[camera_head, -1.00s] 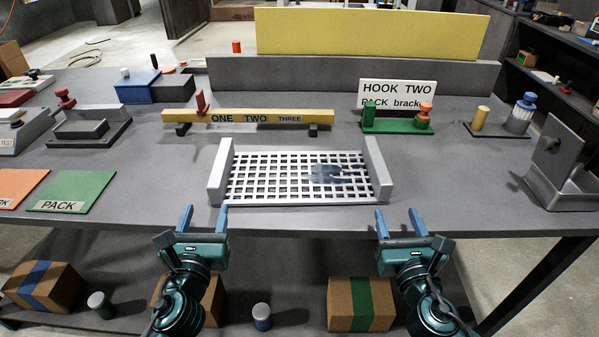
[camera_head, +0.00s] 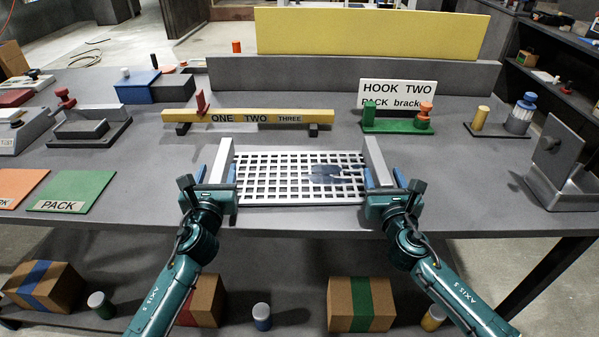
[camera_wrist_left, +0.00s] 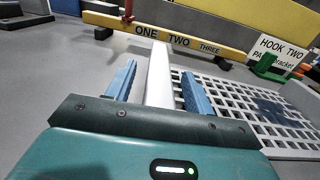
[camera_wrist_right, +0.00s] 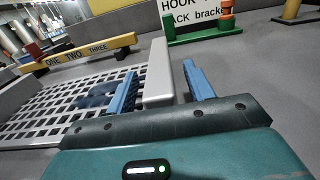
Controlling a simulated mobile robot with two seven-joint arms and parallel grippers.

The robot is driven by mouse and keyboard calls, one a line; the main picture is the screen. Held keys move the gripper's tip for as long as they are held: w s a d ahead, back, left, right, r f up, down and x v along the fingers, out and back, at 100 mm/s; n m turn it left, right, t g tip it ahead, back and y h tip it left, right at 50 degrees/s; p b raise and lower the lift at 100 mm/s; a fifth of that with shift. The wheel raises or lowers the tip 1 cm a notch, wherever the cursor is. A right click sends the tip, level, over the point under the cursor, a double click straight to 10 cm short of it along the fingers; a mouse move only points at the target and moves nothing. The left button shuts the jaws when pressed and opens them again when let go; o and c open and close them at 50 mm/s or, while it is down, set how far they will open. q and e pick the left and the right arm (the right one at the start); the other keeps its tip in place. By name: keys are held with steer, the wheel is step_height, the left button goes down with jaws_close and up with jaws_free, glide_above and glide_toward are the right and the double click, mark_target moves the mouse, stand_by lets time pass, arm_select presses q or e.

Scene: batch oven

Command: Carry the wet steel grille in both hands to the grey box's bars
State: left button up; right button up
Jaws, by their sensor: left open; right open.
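The steel grille (camera_head: 275,196) lies on the grey table, with a dark wet patch (camera_head: 330,173) right of its middle. It has a raised pale bar at its left end (camera_head: 223,157) and right end (camera_head: 377,158). My left gripper (camera_head: 215,173) is open, its blue fingers on both sides of the left bar; the left wrist view shows this bar (camera_wrist_left: 159,75) between them. My right gripper (camera_head: 384,176) is open, its fingers likewise around the right bar (camera_wrist_right: 158,75). I cannot tell which grey thing is the box with bars.
Behind the grille lies a yellow beam (camera_head: 250,116) marked ONE TWO THREE. A green bracket stand (camera_head: 395,126) is behind right. A long grey block (camera_head: 350,76) with a yellow panel (camera_head: 370,33) stands at the back. A grey open holder (camera_head: 560,165) is at the right.

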arm_select(q)
steer(key=shift+w, duration=0.3)
arm_select(e)
steer(key=shift+w, duration=0.3)
arm_select(q)
steer(key=shift+c, duration=0.2)
arm_select(e)
steer(key=shift+c, duration=0.2)
arm_select(q)
jaws_close()
arm_select(e)
jaws_close()
